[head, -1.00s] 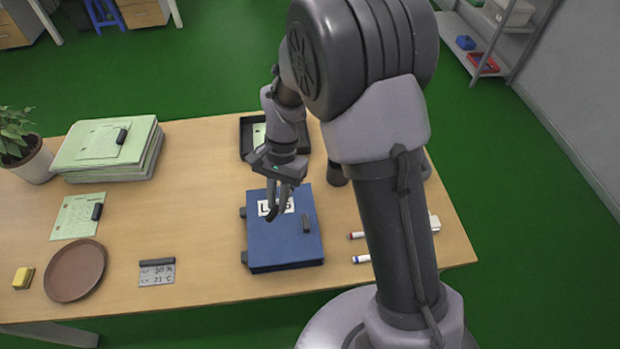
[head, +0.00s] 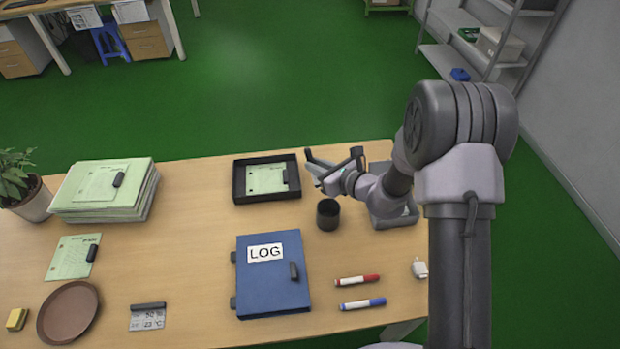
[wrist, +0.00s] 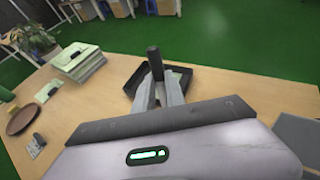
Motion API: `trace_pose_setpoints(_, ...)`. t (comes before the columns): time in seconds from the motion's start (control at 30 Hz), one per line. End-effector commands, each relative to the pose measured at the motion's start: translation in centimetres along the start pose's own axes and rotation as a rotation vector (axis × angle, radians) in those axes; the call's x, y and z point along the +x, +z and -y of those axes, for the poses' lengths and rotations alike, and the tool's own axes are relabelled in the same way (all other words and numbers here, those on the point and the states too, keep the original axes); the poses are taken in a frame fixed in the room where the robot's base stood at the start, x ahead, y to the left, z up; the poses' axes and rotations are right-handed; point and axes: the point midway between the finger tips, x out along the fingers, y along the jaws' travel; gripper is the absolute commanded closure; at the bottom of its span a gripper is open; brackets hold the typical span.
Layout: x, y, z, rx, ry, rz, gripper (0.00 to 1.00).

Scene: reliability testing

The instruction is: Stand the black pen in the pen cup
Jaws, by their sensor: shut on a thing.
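The black pen (wrist: 154,62) stands up between the two fingers of my gripper (wrist: 158,92) in the wrist view, shut on it. In the head view my gripper (head: 316,167) points left above the back of the table, behind the pen cup and near the black tray. I cannot clearly pick out the pen there. The dark round pen cup (head: 328,215) stands upright on the table, just in front of my gripper. Its mouth faces up and its inside is dark.
The black tray (head: 237,186) with a green sheet lies left of the cup. A grey bin (head: 395,219) stands right, partly behind my arm. A blue LOG binder (head: 270,290), red marker (head: 357,281) and blue marker (head: 362,304) lie in front.

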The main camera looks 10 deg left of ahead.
Motion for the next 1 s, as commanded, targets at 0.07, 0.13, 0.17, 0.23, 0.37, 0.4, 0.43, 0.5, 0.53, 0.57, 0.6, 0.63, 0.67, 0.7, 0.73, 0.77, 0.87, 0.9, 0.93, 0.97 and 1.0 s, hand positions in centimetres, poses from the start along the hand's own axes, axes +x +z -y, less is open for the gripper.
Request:
trace_pose_setpoints(0.07, 0.1, -0.1, 0.3, 0.009, -0.021, 0.009, 1.00)
trace_pose_setpoints(0.13, 0.1, -0.5, 0.5, 0.012, -0.028, 0.013, 1.00)
trace_pose_setpoints(0.17, 0.2, -0.8, 0.5, 0.012, -0.029, 0.013, 1.00)
trace_pose_setpoints(0.23, 0.2, -1.6, 0.5, 0.011, -0.028, 0.013, 1.00)
trace_pose_setpoints(0.37, 0.3, -3.1, 0.5, 0.012, -0.027, 0.013, 1.00)
trace_pose_setpoints(0.4, 0.3, -3.5, 0.5, 0.012, -0.027, 0.013, 1.00)
trace_pose_setpoints(0.43, 0.3, -3.9, 0.5, 0.012, -0.027, 0.013, 1.00)
trace_pose_setpoints(0.5, 0.3, -4.7, 0.4, 0.011, -0.027, 0.012, 1.00)
trace_pose_setpoints(0.53, 0.3, -5.0, 0.4, 0.012, -0.027, 0.012, 1.00)
trace_pose_setpoints(0.57, 0.3, -5.4, 0.4, 0.012, -0.027, 0.012, 1.00)
trace_pose_setpoints(0.6, 0.3, -5.8, 0.5, 0.013, -0.027, 0.013, 1.00)
trace_pose_setpoints(0.63, 0.3, -6.1, 0.5, 0.012, -0.027, 0.013, 1.00)
trace_pose_setpoints(0.67, 0.3, -6.5, 0.5, 0.012, -0.027, 0.013, 1.00)
trace_pose_setpoints(0.7, 0.3, -6.9, 0.4, 0.011, -0.027, 0.013, 1.00)
trace_pose_setpoints(0.73, 0.3, -7.2, 0.4, 0.011, -0.026, 0.012, 1.00)
trace_pose_setpoints(0.77, 0.3, -7.6, 0.4, 0.011, -0.026, 0.012, 1.00)
trace_pose_setpoints(0.87, 0.4, -8.8, 0.4, 0.012, -0.026, 0.013, 1.00)
trace_pose_setpoints(0.9, 0.4, -9.2, 0.4, 0.012, -0.026, 0.013, 1.00)
trace_pose_setpoints(0.93, 0.4, -9.6, 0.4, 0.011, -0.026, 0.013, 1.00)
trace_pose_setpoints(0.97, 0.4, -9.9, 0.4, 0.011, -0.027, 0.013, 1.00)
trace_pose_setpoints(1.0, 0.4, -10.3, 0.4, 0.011, -0.027, 0.013, 1.00)
